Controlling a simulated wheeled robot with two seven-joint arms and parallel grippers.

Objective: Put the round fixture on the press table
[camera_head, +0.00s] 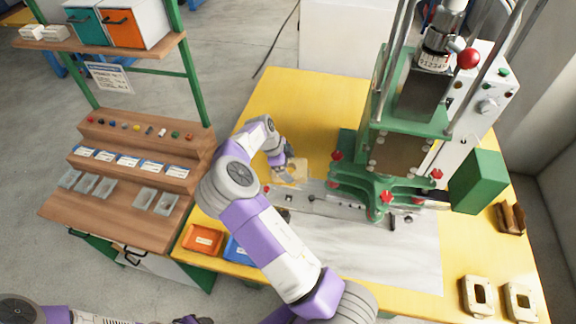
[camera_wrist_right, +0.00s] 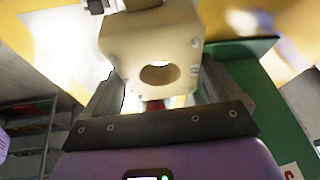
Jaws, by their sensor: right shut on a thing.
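The round fixture, a beige block with a round hole, is held in my right gripper (camera_head: 285,166). It shows at the left of the press in the head view (camera_head: 293,173), above the yellow table (camera_head: 320,97). In the right wrist view the fixture (camera_wrist_right: 148,42) sits between the two fingers, its round hole facing the camera. The green press (camera_head: 410,185) stands to its right, with a grey metal plate (camera_head: 375,250) in front. I cannot tell whether the fixture touches the surface below. My left gripper is out of view.
Two beige fixtures with openings, one here (camera_head: 478,297) and one beside it (camera_head: 520,302), lie at the front right. A brown holder (camera_head: 510,218) is behind them. An orange bin (camera_head: 203,240) and a blue bin (camera_head: 238,250) are at the left front. A wooden rack (camera_head: 130,170) stands left.

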